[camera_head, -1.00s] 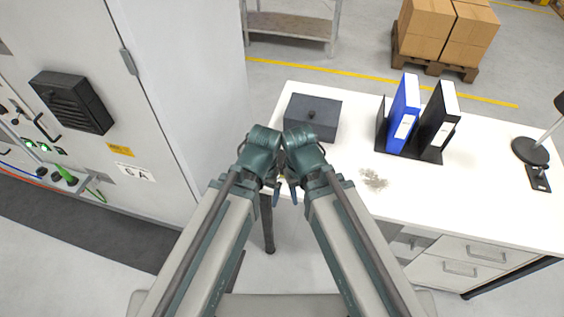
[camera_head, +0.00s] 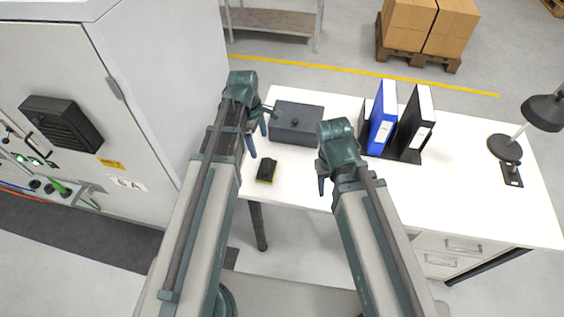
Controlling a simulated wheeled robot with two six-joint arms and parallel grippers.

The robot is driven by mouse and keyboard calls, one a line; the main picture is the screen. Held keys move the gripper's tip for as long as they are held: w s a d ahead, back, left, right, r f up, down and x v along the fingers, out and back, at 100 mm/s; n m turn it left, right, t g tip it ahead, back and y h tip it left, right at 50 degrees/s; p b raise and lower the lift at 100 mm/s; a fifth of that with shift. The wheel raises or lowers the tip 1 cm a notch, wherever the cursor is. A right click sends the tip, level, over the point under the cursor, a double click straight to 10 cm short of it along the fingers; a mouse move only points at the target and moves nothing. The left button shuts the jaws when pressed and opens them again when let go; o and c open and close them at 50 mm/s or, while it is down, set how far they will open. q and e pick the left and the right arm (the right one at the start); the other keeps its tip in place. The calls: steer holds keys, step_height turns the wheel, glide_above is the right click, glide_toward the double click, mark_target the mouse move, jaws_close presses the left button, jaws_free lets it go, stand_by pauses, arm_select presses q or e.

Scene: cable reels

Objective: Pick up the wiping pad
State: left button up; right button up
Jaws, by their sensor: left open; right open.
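The wiping pad (camera_head: 266,170), a small dark block with a yellow-green lower edge, lies on the left front part of the white desk (camera_head: 460,205). My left gripper (camera_head: 257,142) is open and empty, just up and left of the pad in the picture, apart from it. My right gripper (camera_head: 326,186) is open and empty, to the right of the pad over the desk's front edge. The dusty smudge seen earlier on the desk is hidden behind my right arm.
A dark grey box (camera_head: 296,124) stands behind the pad. Blue (camera_head: 382,118) and black (camera_head: 412,124) binders stand in a holder to its right. A desk lamp (camera_head: 509,146) is at the far right. A tall grey cabinet (camera_head: 165,75) rises at the left. The desk's right front is clear.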

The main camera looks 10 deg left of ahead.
arm_select(q)
steer(key=w+n, duration=0.1)
steer(key=b, duration=0.9)
glide_above(266, 164)
steer(key=f, duration=0.8)
steer(key=shift+s+a, duration=0.15)
steer(key=shift+a, duration=0.15)
arm_select(e)
step_height(266, 164, down, 8)
steer(key=shift+d, duration=0.35)
arm_select(q)
steer(key=shift+f, duration=0.1)
arm_select(e)
steer(key=shift+f, duration=0.15)
arm_select(q)
steer(key=f+b, duration=0.4)
steer(key=f, duration=0.1)
steer(key=shift+d+f+b, duration=0.15)
steer(key=shift+d+b, duration=0.1)
steer(key=shift+b, duration=0.15)
arm_select(e)
step_height(266, 164, down, 5)
steer(key=shift+f, duration=0.1)
arm_select(q)
steer(key=shift+c, duration=0.3)
